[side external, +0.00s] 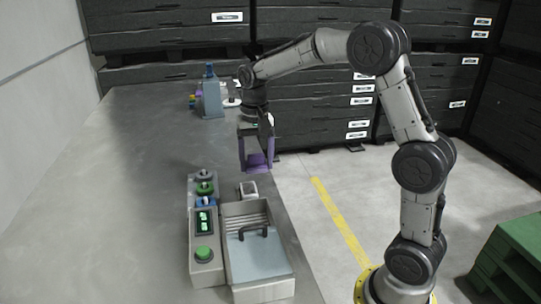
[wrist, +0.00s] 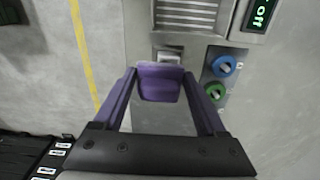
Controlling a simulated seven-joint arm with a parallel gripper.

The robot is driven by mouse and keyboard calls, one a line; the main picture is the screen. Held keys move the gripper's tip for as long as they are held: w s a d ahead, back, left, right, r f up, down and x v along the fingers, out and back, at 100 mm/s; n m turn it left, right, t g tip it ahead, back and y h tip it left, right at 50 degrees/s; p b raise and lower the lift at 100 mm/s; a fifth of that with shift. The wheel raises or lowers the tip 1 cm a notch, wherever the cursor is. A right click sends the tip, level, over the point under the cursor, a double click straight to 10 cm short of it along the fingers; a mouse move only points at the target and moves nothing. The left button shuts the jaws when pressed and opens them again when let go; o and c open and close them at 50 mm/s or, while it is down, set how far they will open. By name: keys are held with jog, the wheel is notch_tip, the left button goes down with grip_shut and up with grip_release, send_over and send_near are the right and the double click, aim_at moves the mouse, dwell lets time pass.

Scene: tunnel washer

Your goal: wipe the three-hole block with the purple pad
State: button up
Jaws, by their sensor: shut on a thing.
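My gripper (side external: 257,160) has purple fingers and is shut on the purple pad (side external: 260,161), above the right edge of the grey bench. In the wrist view the pad (wrist: 160,80) spans between the fingertips. A small pale block (side external: 248,190) stands just behind the lidded tray, below and in front of my gripper. In the wrist view this block (wrist: 168,55) shows just beyond the pad, partly hidden by it. Its holes are too small to make out, so I cannot tell whether it is the three-hole block. The pad appears apart from it.
A control panel (side external: 204,250) has a lit display, a green button, and blue, green and grey knobs. Beside it is a tray with a blue-grey lid (side external: 262,259) and black handle. A grey upright holder (side external: 212,100) stands farther back. The bench's left side is clear.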

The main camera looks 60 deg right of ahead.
aim_at(250, 195)
jog(key=shift+w+a+f, duration=0.25)
jog(key=shift+w+a, duration=0.3)
jog(key=shift+a, duration=0.25)
jog(key=shift+f, duration=3.65)
jog(key=shift+w+d+f, duration=0.15)
jog(key=shift+d+f, duration=0.05)
jog(key=shift+f, duration=0.05)
jog(key=shift+w+d+f, duration=0.1)
jog(key=shift+w+d, duration=0.2)
jog(key=shift+c, duration=0.5)
jog(key=shift+w+d, duration=2.1)
jog(key=s+a, duration=0.5)
jog(key=shift+s, duration=0.1)
jog(key=shift+r, duration=4.15)
